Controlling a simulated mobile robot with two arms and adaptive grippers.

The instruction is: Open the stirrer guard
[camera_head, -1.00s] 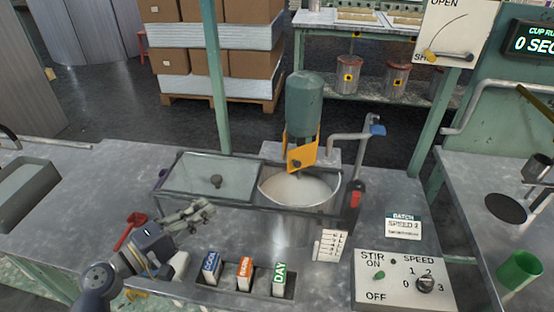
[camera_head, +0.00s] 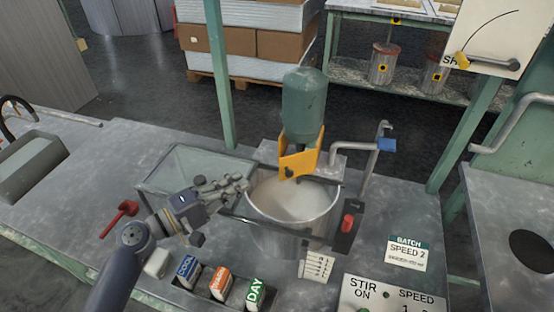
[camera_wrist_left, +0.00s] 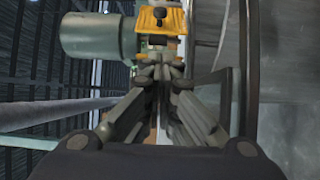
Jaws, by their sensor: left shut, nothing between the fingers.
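The stirrer guard appears to be the dark-framed clear panel (camera_head: 185,160) lying flat left of the stirring vat (camera_head: 265,232). A dark bar (camera_head: 280,229) runs across the vat's front. The vat's mouth is uncovered from above. My left gripper (camera_head: 244,184) is shut and empty over the panel's right end, beside the vat's left rim. Whether it touches the panel cannot be told. In the left wrist view the shut fingertips (camera_wrist_left: 160,72) point towards the orange bracket (camera_wrist_left: 162,20). My right gripper is not in view.
A green stirrer motor (camera_head: 304,103) with its orange bracket hangs over the vat. A bent pipe with a blue handle (camera_head: 387,145) and a red-buttoned post (camera_head: 347,223) stand to the right. Labelled blocks (camera_head: 219,283) sit in front. A red tool (camera_head: 120,218) lies left.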

